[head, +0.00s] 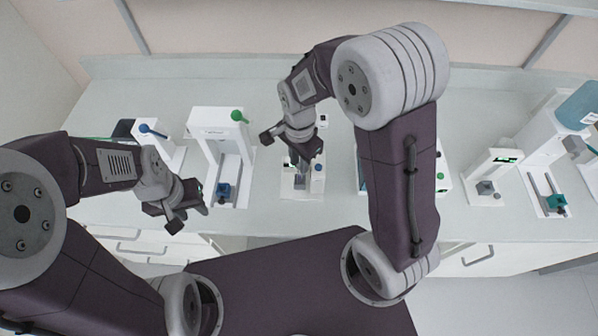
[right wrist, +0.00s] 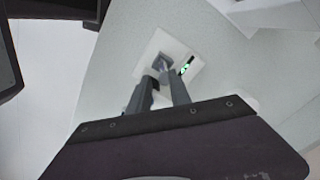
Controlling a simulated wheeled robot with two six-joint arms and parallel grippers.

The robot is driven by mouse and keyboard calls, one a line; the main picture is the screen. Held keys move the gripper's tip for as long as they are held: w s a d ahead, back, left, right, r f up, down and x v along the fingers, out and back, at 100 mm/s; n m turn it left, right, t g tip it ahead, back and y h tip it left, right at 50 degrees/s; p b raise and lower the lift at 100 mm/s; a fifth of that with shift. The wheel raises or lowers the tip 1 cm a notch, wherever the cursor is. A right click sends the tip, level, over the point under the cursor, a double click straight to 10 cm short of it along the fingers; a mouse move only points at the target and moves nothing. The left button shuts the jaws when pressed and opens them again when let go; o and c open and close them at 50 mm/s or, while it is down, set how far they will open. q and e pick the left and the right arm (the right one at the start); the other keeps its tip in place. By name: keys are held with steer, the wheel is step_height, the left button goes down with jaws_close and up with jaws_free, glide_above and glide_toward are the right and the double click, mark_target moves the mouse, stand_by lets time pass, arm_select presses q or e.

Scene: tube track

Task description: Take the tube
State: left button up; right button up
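My right gripper (head: 302,168) points down over a small white station (head: 288,190) on the bench, near the middle of the head view. In the right wrist view its two fingers (right wrist: 160,85) stand apart with a gap between them. They point at the station's white base (right wrist: 188,50), which carries a grey block (right wrist: 163,61) and a green-lit display (right wrist: 186,66). I cannot clearly make out a tube; the arm and fingers hide part of the station. My left gripper (head: 185,212) hangs near the bench's front edge at the left, and its finger gap is not clear.
A white device with a green knob (head: 238,116) and one with a blue knob (head: 145,129) stand at the left. More white devices (head: 497,160) and a blue-topped machine (head: 578,105) stand at the right. My right arm hides part of the bench. Drawers (head: 470,258) lie below.

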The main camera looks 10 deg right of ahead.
mark_target(299, 174)
step_height(299, 174, down, 2)
steer(key=shift+f, duration=0.1)
steer(key=shift+w+f, duration=0.2)
steer(key=shift+w, duration=0.05)
step_height(299, 174, down, 5)
steer(key=shift+d+r+p, duration=0.1)
steer(key=shift+p, duration=0.35)
steer(key=shift+w, duration=0.15)
jaws_close()
